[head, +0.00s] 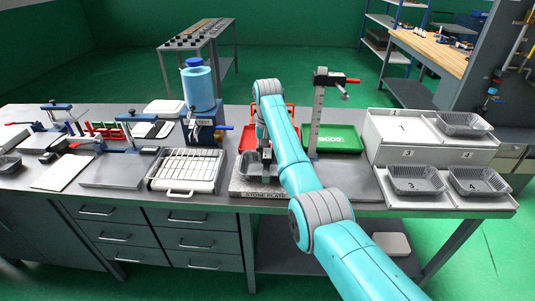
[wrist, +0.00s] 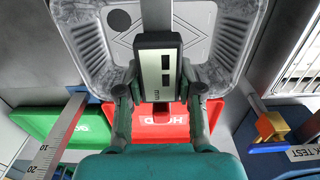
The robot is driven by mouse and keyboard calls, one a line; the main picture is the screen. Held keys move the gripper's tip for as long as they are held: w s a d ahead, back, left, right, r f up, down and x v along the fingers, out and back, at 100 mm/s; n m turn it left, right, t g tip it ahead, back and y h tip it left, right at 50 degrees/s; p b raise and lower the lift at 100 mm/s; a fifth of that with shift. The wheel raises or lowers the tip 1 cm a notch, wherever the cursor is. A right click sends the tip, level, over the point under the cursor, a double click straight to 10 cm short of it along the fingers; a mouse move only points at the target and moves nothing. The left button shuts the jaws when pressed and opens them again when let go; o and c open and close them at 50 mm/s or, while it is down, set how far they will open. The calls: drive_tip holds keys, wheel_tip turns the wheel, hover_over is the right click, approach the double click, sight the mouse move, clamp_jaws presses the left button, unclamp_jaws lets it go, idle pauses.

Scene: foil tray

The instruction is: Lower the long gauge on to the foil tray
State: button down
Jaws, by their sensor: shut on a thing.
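The foil tray (head: 247,166) sits on the stone plate (head: 243,190) in the head view, partly hidden by my arm. In the wrist view the foil tray (wrist: 84,42) fills the top, with its ribbed silver walls on both sides. My gripper (wrist: 160,82) is shut on the long gauge (wrist: 157,42), a dark body with a pale display and a flat metal beam. The beam runs over the tray's floor in the wrist view. I cannot tell whether the gauge touches the tray. In the head view my gripper (head: 266,152) is mostly behind my arm.
A red tray (wrist: 150,128) marked HOLD and a green tray (head: 340,138) marked GOOD lie behind. A tall ruled stand (head: 317,120) rises right of my arm. A wire rack (head: 186,168) is to the left. Numbered foil trays (head: 415,182) stand on pale blocks at right.

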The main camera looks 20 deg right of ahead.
sight(268, 151)
drive_tip(key=shift+f, duration=0.4)
drive_tip(key=c, duration=0.7)
unclamp_jaws()
drive_tip(key=shift+r, duration=0.1)
wheel_tip(268, 151, up, 7)
drive_tip(key=shift+r, duration=0.15)
